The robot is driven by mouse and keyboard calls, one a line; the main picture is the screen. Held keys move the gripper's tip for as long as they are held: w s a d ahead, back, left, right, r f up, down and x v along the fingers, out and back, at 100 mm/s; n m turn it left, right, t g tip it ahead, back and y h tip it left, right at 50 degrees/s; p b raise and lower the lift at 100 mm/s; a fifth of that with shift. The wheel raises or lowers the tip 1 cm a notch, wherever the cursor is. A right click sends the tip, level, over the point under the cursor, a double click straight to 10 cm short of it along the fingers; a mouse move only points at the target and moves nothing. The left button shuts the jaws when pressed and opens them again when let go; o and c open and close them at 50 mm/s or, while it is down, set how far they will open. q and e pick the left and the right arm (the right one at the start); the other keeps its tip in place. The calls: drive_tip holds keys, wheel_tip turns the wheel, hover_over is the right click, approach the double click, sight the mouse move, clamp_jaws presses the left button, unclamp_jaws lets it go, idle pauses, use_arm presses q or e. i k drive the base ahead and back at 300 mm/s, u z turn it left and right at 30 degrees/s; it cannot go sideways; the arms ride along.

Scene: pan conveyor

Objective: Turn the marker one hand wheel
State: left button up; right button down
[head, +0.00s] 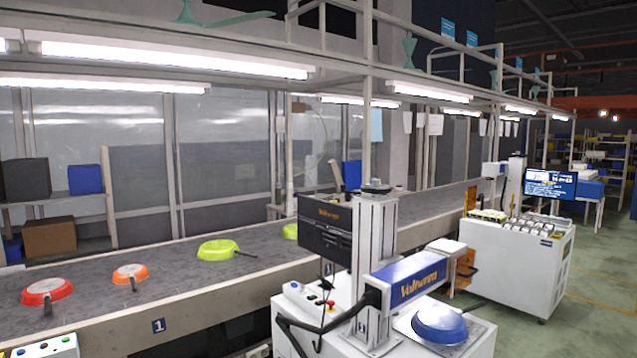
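A laser marker with a pale upright column (375,255) and a blue-and-white head (410,280) stands in front of the conveyor, right of centre. A small dark round part, which looks like the hand wheel (376,187), sits on top of the column. Its details are too small to tell. A blue pan (440,325) lies upside down on the plate under the head. Neither of my grippers shows in the head view.
The conveyor (190,268) carries a red pan (47,291), an orange pan (130,273) and green pans (218,249). A black box (327,225) is beside the column. A white cabinet (515,265) stands further back, with open floor (590,300) at right.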

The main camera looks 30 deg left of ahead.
sight(376, 187)
drive_tip(key=u, duration=0.45)
drive_tip(key=i, duration=1)
